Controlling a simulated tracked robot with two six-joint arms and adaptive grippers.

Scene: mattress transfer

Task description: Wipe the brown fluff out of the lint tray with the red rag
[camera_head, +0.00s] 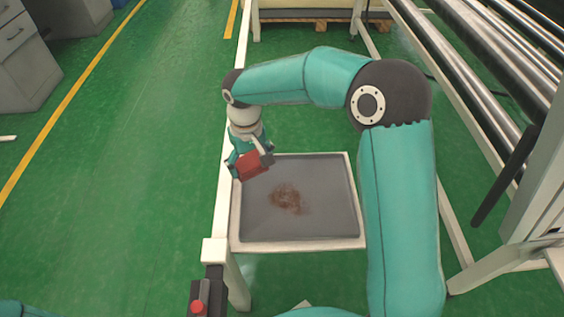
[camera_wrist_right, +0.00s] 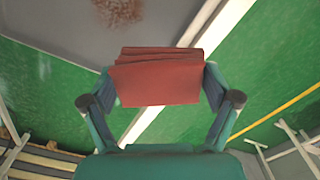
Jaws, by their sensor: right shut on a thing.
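The lint tray (camera_head: 330,228) is a grey tray with a pale rim, in the middle of the head view. A patch of brown fluff (camera_head: 287,198) lies near its middle; the fluff also shows at the top of the right wrist view (camera_wrist_right: 120,10). My right gripper (camera_head: 252,163) is shut on the folded red rag (camera_wrist_right: 155,83). It holds the rag over the tray's far left corner, to the left of and beyond the fluff. I cannot tell whether the rag touches the tray. My left gripper is not in view.
A white frame post (camera_head: 215,250) with a box bearing a red button (camera_head: 198,307) stands at the tray's near left. Metal rollers (camera_head: 480,50) on a white frame run along the right. Grey cabinets (camera_head: 25,60) stand at the far left. Green floor left of the tray is clear.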

